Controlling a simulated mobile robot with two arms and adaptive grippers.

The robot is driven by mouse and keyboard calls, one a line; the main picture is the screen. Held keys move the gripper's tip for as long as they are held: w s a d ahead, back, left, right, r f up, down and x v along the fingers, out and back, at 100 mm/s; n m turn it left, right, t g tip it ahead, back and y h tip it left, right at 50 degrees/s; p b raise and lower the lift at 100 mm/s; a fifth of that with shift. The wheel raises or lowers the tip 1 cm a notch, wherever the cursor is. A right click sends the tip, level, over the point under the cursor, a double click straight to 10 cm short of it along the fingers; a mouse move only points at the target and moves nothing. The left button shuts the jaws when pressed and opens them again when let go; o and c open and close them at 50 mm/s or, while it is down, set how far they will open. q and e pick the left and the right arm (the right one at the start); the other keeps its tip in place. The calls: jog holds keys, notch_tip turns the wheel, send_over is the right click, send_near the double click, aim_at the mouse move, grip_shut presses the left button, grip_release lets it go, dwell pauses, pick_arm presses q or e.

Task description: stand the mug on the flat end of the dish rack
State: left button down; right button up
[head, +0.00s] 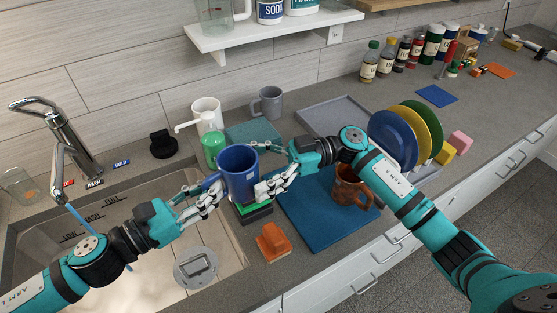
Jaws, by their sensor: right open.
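A blue mug (240,173) is upright between my two grippers, over the sink's right edge, with its handle to the left. My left gripper (205,190) is at the handle and appears shut on it; its fingers partly hide the handle. My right gripper (262,165) is open at the mug's right side, one finger behind it and the others in front; contact is unclear. The dish rack (318,112) is a grey tray farther back to the right. Its left end is flat and bare; blue, yellow and green plates (390,138) stand at its right end.
A brown mug (352,190) stands on a blue mat (312,222), beneath my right arm. A grey mug (268,102) stands behind. An orange block (272,242) and a green-and-black sponge stack (253,213) are near the sink (130,215). A shelf (275,35) overhangs the back.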

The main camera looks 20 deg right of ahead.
aim_at(232, 174)
jog(key=shift+s+a, duration=0.1)
jog(key=shift+a, duration=2.2)
jog(key=c, duration=1.5)
pick_arm(q)
jog(key=c, duration=1.4)
grip_release()
jog(key=shift+s+d, duration=0.1)
pick_arm(e)
jog(key=shift+d, duration=0.1)
pick_arm(q)
jog(key=shift+s, duration=0.1)
pick_arm(e)
jog(key=shift+w, duration=0.2)
